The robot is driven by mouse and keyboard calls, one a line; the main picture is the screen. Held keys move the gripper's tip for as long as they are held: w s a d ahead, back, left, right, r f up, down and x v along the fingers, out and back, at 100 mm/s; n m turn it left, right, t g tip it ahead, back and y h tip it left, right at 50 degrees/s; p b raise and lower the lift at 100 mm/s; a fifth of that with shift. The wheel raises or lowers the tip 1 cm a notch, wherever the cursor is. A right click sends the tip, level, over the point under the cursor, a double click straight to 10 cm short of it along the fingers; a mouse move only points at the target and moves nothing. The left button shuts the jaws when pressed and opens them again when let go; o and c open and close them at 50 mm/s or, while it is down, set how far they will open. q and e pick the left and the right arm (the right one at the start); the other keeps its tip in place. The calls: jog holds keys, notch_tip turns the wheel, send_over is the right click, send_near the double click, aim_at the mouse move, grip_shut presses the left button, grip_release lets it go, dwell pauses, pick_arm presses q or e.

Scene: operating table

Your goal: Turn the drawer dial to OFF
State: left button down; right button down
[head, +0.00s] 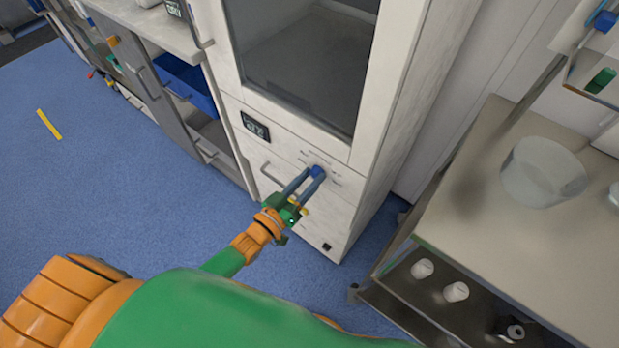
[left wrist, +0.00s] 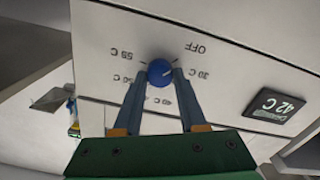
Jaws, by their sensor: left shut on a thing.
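The blue drawer dial (head: 318,171) is on the white front panel of the tall cabinet, below its glass door. In the left wrist view the round dial (left wrist: 160,72) is ringed by temperature labels and an OFF mark (left wrist: 194,48) at its upper right. A label reading 55 C is at its upper left. I cannot tell clearly which label the dial points to. My left gripper (head: 312,175) is shut on the dial, with one blue finger on each side of it; the fingers also show in the left wrist view (left wrist: 161,77). My right gripper is not in view.
A drawer handle (head: 273,178) is left of my left gripper. A steel cart (head: 455,225) with a clear bowl (head: 542,172) stands at the right. Open shelves are at the left; the blue floor there is mostly clear.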

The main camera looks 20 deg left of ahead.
pick_arm(q)
jog(key=shift+c, duration=2.3)
grip_release()
jog(key=shift+s, duration=0.1)
jog(key=v, duration=0.7)
